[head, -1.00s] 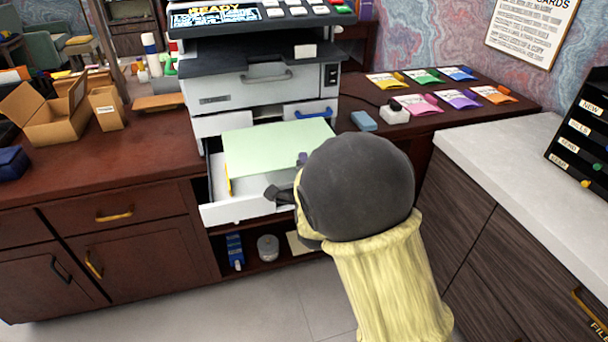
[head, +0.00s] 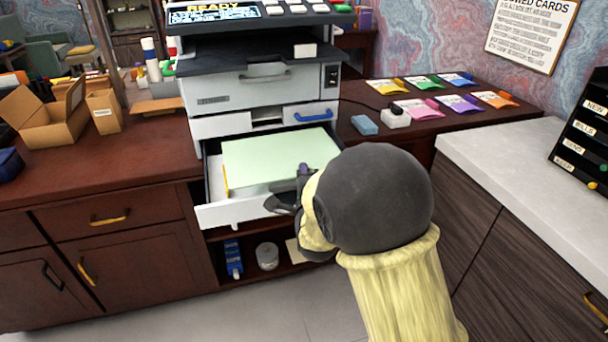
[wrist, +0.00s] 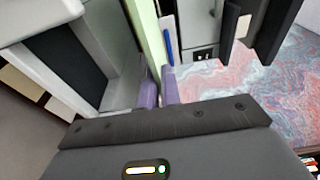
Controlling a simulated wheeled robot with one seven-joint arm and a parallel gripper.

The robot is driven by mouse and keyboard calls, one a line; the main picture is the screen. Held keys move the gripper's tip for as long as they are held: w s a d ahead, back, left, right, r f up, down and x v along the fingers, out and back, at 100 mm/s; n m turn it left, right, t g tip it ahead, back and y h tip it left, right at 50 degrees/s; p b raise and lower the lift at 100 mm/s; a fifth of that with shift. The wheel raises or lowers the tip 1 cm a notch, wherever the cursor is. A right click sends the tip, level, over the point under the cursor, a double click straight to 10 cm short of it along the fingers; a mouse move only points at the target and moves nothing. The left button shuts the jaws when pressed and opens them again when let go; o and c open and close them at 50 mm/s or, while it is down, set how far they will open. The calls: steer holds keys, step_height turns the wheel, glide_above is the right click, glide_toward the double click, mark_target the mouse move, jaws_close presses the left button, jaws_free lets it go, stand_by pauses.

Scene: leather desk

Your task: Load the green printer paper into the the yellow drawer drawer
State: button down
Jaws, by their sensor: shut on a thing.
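The green printer paper (head: 270,158) lies nearly flat in or just over the open drawer (head: 235,213) of the printer. The drawer is white, with a yellow part (head: 225,182) at its left side. My gripper (head: 303,172) is at the drawer's front right, shut on the paper's near right edge. In the wrist view the purple fingertips of my gripper (wrist: 160,92) close on the thin green sheet (wrist: 154,40). My arm hides the drawer's right front corner. I cannot tell whether the paper touches the drawer floor.
The printer (head: 262,90) stands above, with a shut blue-handled drawer (head: 312,115) over the open one. Colored packets (head: 418,108) and a blue block (head: 364,125) lie on the right desktop.

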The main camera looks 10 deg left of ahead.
steer(key=shift+f+b, duration=1.15)
steer(key=shift+f, duration=0.2)
steer(key=shift+b, duration=1.05)
stand_by(0.9)
steer(key=shift+f+b, duration=1.75)
steer(key=shift+b, duration=0.3)
steer(key=c, duration=1.5)
jaws_free()
steer(key=shift+r, duration=0.1)
steer(key=shift+s+d+f, duration=0.1)
steer(key=shift+s+f, duration=0.05)
steer(key=shift+f, duration=0.25)
steer(key=b+v, duration=0.2)
steer(key=v, duration=0.3)
steer(key=b+v, duration=0.3)
steer(key=v, duration=0.3)
steer(key=b+v, duration=0.3)
steer(key=v, duration=0.3)
steer(key=shift+s+r, duration=0.15)
steer(key=shift+r, duration=0.2)
